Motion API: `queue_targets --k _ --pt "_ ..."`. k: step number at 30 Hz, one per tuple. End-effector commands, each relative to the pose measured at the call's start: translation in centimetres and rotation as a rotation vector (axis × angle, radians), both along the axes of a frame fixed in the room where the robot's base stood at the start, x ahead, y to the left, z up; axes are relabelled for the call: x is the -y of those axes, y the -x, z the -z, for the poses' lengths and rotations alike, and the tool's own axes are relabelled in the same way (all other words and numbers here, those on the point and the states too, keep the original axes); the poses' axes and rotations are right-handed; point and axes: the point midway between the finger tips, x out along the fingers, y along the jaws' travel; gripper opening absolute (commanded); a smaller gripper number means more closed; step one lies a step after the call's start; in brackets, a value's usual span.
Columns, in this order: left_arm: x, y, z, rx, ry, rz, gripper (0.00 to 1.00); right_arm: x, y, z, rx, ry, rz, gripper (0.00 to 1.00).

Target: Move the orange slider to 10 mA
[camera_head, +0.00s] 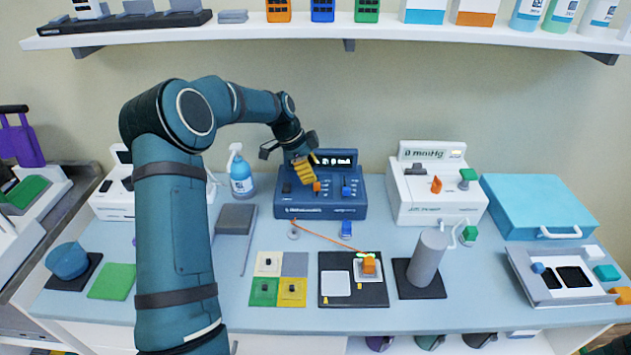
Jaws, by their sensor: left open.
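The blue stimulator box (322,211) stands at the back middle of the table, with a lit display (337,160) whose reading is too small to be sure of. The orange slider (317,186) is on its front panel, left of a blue slider (346,189). My left gripper (303,172) is open over the left half of the box, its yellow ridged finger pad just left of and above the orange slider. I cannot tell whether it touches the slider. The gripper hides part of the panel and the slider's scale. My right gripper is out of view.
A white mmHg device (433,188) with an orange knob stands to the right. A blue spray bottle (240,175) stands to the left. Electrode pads (335,283) lie in front, joined by an orange cable. A shelf (380,38) runs above the arm.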

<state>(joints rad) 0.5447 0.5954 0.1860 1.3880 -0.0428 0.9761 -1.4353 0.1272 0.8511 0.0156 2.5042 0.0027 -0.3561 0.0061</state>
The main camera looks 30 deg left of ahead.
Motion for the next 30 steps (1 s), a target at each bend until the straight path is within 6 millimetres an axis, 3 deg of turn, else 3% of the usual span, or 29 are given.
queue_targets --k 6,12,30 --pt "-1.4 0.9 -4.0 0.002 -0.001 0.0 0.46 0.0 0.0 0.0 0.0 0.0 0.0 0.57" --pt "-2.1 1.3 -5.9 -0.001 -0.001 0.001 0.46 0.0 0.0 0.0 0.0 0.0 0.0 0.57" --pt "-2.2 1.4 -6.2 -0.002 0.0 0.002 0.46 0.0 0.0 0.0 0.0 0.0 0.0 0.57"
